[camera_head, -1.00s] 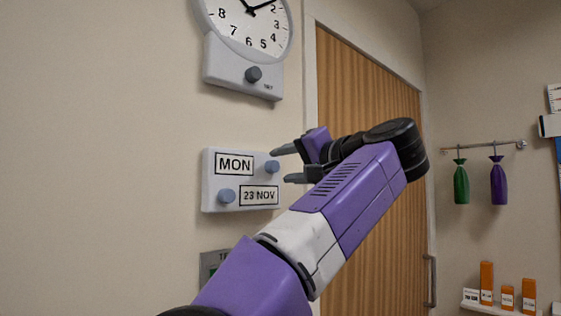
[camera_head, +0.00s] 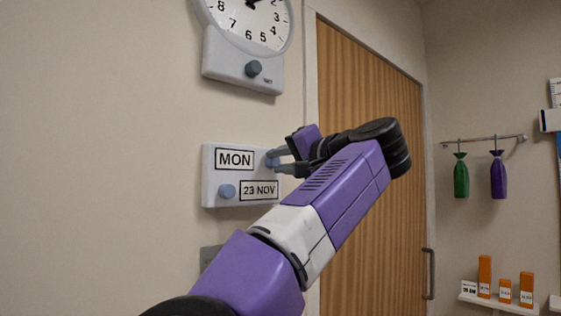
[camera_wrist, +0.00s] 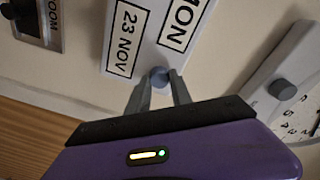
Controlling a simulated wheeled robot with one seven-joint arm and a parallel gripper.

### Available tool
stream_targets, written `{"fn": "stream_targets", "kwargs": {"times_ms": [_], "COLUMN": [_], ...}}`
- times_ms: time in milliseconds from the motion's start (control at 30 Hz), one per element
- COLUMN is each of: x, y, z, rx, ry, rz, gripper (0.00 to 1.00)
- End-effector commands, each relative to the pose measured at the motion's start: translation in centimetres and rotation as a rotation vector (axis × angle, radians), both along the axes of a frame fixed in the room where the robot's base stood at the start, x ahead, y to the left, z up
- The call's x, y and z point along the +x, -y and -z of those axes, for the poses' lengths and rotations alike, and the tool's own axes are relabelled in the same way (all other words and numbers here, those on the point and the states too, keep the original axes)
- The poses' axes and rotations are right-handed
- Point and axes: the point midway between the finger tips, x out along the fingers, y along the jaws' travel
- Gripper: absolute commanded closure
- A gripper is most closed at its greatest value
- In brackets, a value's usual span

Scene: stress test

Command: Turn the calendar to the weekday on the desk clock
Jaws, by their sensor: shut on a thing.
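The wall calendar (camera_head: 212,178) is a white panel with a MON window (camera_head: 235,159) at the top and a 23 NOV window (camera_head: 259,190) below. A blue-grey knob (camera_head: 227,191) sits beside the date window. My gripper (camera_head: 273,161) is shut on the upper right knob beside the MON window. In the wrist view my gripper (camera_wrist: 159,84) has a fingertip on each side of that knob (camera_wrist: 159,74), and the calendar (camera_wrist: 142,72) looks rotated. No desk clock is recognisable in these frames.
A wall clock (camera_head: 245,20) with a knobbed base (camera_head: 242,70) hangs above the calendar. A wooden door (camera_head: 365,220) is to the right. A rail (camera_head: 480,141) holds green and purple hanging items. A shelf (camera_head: 497,303) carries orange boxes.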

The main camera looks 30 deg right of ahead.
Motion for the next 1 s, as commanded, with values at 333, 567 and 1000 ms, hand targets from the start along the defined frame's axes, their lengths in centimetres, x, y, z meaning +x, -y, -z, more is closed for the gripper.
{"fn": "stream_targets", "kwargs": {"times_ms": [333, 567, 1000], "x": [-0.01, 0.0, 0.01], "y": [0.17, 0.19, 0.23], "z": [-0.05, -0.1, -0.06], "rx": [0.135, 0.314, 0.601], "ry": [-0.028, -0.063, -0.118], "rz": [0.003, 0.003, 0.003], "gripper": [1.0, 1.0, 1.0]}}
